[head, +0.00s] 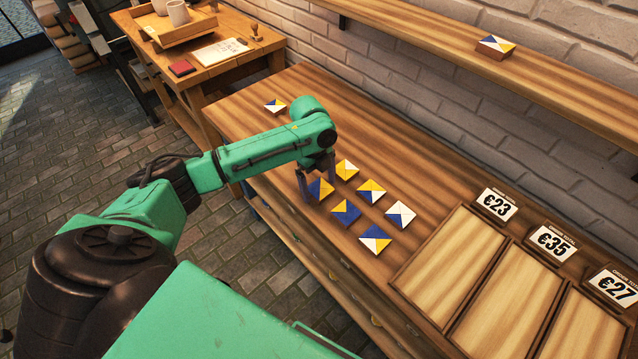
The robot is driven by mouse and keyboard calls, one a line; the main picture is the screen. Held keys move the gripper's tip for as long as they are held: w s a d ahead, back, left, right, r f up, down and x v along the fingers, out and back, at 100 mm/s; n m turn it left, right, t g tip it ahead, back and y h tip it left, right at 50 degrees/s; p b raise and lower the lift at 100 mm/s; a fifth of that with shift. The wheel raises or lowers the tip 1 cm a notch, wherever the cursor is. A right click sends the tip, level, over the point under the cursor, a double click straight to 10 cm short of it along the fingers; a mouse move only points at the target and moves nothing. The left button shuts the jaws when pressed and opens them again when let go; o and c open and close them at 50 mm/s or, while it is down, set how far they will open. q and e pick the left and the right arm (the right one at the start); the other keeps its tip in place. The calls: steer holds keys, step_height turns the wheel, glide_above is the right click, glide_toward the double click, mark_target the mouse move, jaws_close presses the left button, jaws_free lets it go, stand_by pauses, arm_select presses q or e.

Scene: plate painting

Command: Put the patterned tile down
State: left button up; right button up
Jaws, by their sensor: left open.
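My left gripper (319,184) is open and points down at the wooden counter. Its fingers stand on either side of a yellow and blue patterned tile (321,190), which looks to lie flat on the counter. This tile is at the near left corner of a block of patterned tiles. The others are a yellow and white one (346,170), a mostly yellow one (371,191), a white and blue one (400,214), a blue and yellow one (345,212) and a blue and white one (376,238). My right gripper is not in view.
A lone tile (275,106) lies farther left on the counter (395,135). Price-marked wooden trays (455,260) fill the right. A wall shelf (420,22) holds a tile stack (496,46). A side table (240,60) holds a tray with mugs, paper and a red pad.

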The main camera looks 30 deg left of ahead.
mark_target(315, 184)
arm_select(q)
step_height(315, 184, up, 12)
steer(key=a, duration=0.1)
steer(key=shift+w+a+b, duration=0.3)
steer(key=shift+a+b, duration=0.05)
steer(key=shift+f, duration=0.15)
